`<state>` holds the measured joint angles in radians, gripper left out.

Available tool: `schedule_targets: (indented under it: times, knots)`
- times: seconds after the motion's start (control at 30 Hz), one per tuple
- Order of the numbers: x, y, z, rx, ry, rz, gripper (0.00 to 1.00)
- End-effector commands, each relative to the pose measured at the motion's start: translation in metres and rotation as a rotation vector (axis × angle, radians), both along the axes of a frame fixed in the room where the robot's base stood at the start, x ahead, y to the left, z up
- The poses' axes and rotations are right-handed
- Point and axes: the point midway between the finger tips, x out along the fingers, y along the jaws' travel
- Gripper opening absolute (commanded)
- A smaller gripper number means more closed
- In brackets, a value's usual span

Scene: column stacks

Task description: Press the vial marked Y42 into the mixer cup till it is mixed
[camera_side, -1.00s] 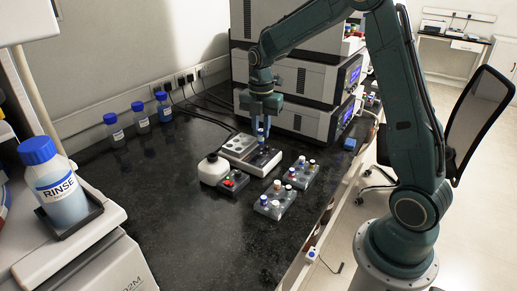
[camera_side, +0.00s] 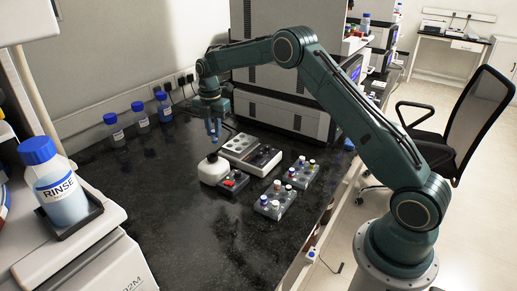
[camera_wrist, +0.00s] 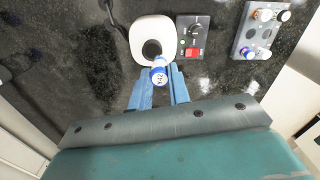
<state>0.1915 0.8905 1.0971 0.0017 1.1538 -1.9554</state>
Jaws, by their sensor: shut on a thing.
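My gripper (camera_side: 214,136) is shut on a vial (camera_wrist: 159,76) with a white and blue top that reads Y42 in the wrist view. The white mixer (camera_side: 213,170) stands on the dark bench below my gripper. In the wrist view the dark round mixer cup (camera_wrist: 151,49) opens in the white mixer body, just beyond the vial. The vial appears to be above the mixer and apart from it; the exact height is hard to tell.
Two racks of capped vials (camera_side: 275,201) (camera_side: 302,173) stand to the right. Several blue-capped bottles (camera_side: 141,115) line the wall. The front bench is clear.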

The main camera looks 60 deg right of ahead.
Motion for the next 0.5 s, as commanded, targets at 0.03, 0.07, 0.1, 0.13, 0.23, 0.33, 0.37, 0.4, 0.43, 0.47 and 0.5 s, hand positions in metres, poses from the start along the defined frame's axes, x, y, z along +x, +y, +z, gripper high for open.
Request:
schedule_targets:
  times: [0.03, 0.07, 0.1, 0.13, 0.23, 0.33, 0.37, 0.4, 0.43, 0.47, 0.5]
  knots:
    - [0.005, 0.002, -0.003, 0.000, 0.000, 0.001, 0.02]
    - [0.007, 0.002, -0.004, 0.000, 0.000, 0.000, 0.02]
    - [0.009, 0.003, -0.006, 0.000, 0.001, 0.000, 0.02]
    - [0.011, 0.004, -0.006, 0.000, 0.000, 0.000, 0.02]
    - [0.013, 0.005, -0.008, 0.000, 0.001, 0.000, 0.02]
    - [0.015, 0.005, -0.009, 0.000, 0.000, 0.000, 0.02]
    - [0.015, 0.005, -0.009, 0.000, 0.000, 0.000, 0.02]
    - [0.015, 0.005, -0.009, 0.000, 0.000, 0.000, 0.02]
    - [0.015, 0.005, -0.009, 0.000, 0.000, 0.000, 0.02]
    - [0.015, 0.005, -0.009, 0.000, 0.000, 0.000, 0.02]
    - [0.015, 0.005, -0.009, 0.000, 0.000, 0.000, 0.02]
